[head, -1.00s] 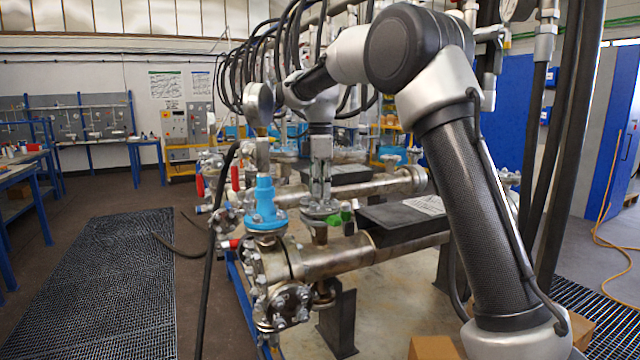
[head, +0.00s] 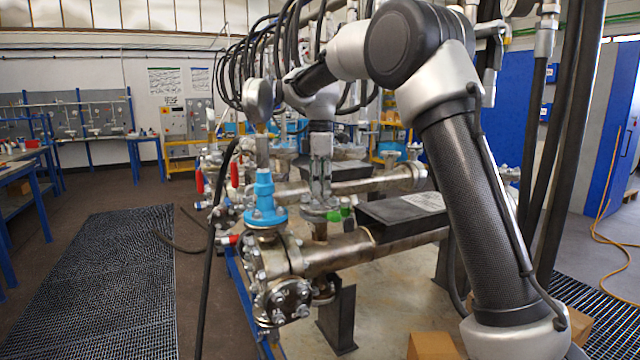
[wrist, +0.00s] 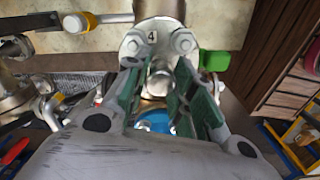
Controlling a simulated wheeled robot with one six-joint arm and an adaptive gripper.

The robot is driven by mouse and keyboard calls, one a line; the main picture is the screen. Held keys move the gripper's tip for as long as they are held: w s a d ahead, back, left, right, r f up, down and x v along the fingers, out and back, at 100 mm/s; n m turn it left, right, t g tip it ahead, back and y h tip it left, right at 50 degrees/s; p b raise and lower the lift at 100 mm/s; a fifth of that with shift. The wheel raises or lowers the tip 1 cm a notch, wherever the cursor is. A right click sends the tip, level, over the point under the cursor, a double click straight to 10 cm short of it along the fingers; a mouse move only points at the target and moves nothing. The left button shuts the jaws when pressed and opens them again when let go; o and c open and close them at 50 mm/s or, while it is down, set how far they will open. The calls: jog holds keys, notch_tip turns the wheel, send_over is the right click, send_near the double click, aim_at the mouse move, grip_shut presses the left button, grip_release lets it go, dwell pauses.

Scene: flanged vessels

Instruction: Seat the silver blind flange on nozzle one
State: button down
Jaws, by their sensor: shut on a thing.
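My gripper (head: 320,192) points straight down over the near pipe vessel (head: 340,250). In the wrist view, its green-padded fingers (wrist: 160,92) are closed around a silver knob-like stem (wrist: 161,76), which appears to belong to the silver blind flange. The flange body is mostly hidden by the fingers. Just past the fingertips is a bolted silver flange face marked 4 (wrist: 150,38). In the head view, a round silver flange (head: 318,213) lies directly below the fingertips; I cannot tell whether it is the held one or a nozzle's. I cannot identify nozzle one.
A green part (head: 345,212) sits just right. Black hoses (head: 285,60) hang behind.

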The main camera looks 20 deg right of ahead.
dwell(0.3)
jog(key=c, duration=0.6)
grip_release()
jog(key=shift+r, duration=3.5)
